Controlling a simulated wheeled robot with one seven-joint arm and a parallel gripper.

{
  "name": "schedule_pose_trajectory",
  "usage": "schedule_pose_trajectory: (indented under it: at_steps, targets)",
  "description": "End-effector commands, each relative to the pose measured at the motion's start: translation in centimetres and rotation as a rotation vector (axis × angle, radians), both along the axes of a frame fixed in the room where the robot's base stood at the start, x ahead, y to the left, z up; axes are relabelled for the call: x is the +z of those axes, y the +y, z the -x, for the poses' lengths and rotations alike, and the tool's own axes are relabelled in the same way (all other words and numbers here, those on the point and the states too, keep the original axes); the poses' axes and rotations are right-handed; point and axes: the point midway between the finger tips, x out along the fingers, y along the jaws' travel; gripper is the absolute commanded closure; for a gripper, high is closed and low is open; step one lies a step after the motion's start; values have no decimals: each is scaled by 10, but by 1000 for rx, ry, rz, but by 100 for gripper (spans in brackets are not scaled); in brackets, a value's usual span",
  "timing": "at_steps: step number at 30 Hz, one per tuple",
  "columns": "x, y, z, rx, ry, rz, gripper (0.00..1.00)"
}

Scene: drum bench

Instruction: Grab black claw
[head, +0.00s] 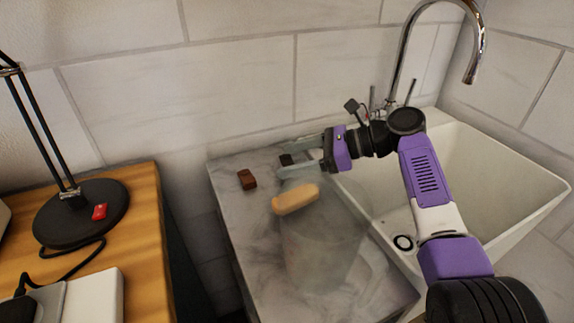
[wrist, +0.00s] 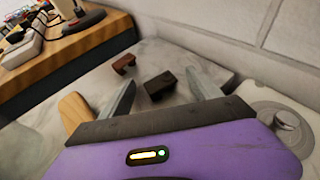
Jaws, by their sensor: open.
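The black claw (head: 286,160) is a small dark block-like piece lying on the marble counter (head: 235,215). In the wrist view the claw (wrist: 160,85) shows between and slightly beyond my two fingers. My gripper (head: 282,161) is open, with one pale finger on each side of the claw. In the wrist view my gripper (wrist: 160,84) holds nothing, and gaps show between the claw and both fingers. I cannot tell how high the fingertips are above the counter.
A brown piece (head: 247,179) lies left of the claw. A translucent drum-like container (head: 322,250) stands nearer, with a tan piece (head: 295,199) at its top. A white sink (head: 500,165) with a chrome tap (head: 402,60) is right. A wooden desk (head: 140,215) with a lamp (head: 85,215) is left.

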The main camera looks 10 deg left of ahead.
Motion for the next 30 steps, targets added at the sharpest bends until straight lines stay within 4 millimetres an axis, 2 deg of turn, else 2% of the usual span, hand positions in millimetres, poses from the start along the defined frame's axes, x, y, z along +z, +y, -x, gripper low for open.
schedule_pose_trajectory:
  at_steps: [4, 12, 14, 23, 26, 30]
  targets:
    - [1, 0, 0, 0, 0, 0, 30]
    - [1, 0, 0, 0, -1, 0, 83]
    - [1, 0, 0, 0, -1, 0, 92]
    - [6, 0, 0, 1, -2, 0, 92]
    - [19, 0, 0, 2, -5, 0, 92]
    - [50, 0, 0, 2, -7, -1, 92]
